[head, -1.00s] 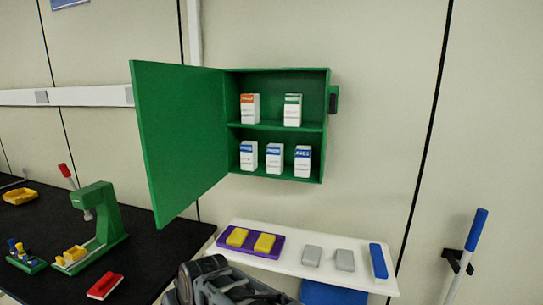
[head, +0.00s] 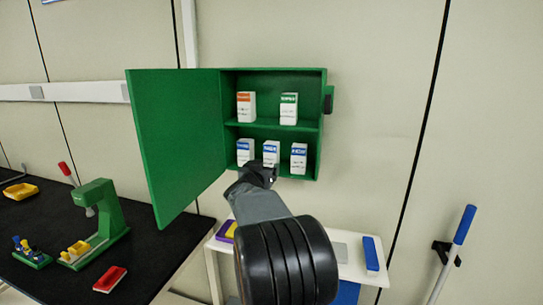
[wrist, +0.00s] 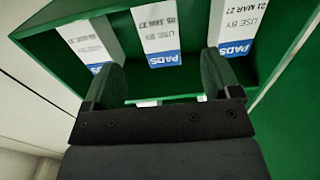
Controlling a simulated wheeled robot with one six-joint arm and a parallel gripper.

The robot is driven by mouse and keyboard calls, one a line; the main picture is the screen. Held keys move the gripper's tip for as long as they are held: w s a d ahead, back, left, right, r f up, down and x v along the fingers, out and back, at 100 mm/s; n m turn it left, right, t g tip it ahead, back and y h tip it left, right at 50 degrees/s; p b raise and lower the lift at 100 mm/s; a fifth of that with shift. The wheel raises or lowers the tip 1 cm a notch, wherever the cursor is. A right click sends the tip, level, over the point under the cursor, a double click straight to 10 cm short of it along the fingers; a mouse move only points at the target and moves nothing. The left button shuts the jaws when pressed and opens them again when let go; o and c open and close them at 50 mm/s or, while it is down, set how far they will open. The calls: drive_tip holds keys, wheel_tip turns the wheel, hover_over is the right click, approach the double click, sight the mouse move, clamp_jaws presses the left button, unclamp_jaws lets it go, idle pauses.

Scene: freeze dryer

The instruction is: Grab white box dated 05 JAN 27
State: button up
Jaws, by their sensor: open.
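The white box dated 05 JAN 27 (wrist: 158,30), with a blue PADS band, shows upside down in the wrist view. In the head view it is the middle box (head: 271,152) on the lower shelf of the green cabinet (head: 323,140). My gripper (wrist: 160,78) is open, its fingers on either side of this box's lower part in the picture; I cannot tell whether they touch it. In the head view my gripper (head: 260,174) is at the cabinet's lower front edge and hides the box's bottom. The box stands upright on the shelf.
A box dated 21 MAR 27 (wrist: 240,28) and another blue-banded box (wrist: 88,42) flank it closely. An orange-topped box (head: 246,106) and a green-topped box (head: 289,108) stand above. The open cabinet door (head: 172,140) is at left; a white shelf (head: 352,262) lies below.

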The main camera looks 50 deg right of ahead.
sight(270, 158)
drive_tip(key=x, duration=0.4)
drive_tip(key=shift+w+d+p, duration=0.15)
drive_tip(key=shift+d+p, duration=0.15)
drive_tip(key=shift+r+p+x, duration=0.15)
drive_tip(key=shift+p+x, duration=0.3)
drive_tip(key=shift+x, duration=0.85)
drive_tip(key=shift+r+p+x, duration=0.15)
drive_tip(key=shift+p+x, duration=0.3)
drive_tip(key=shift+x, duration=0.85)
drive_tip(key=c, duration=1)
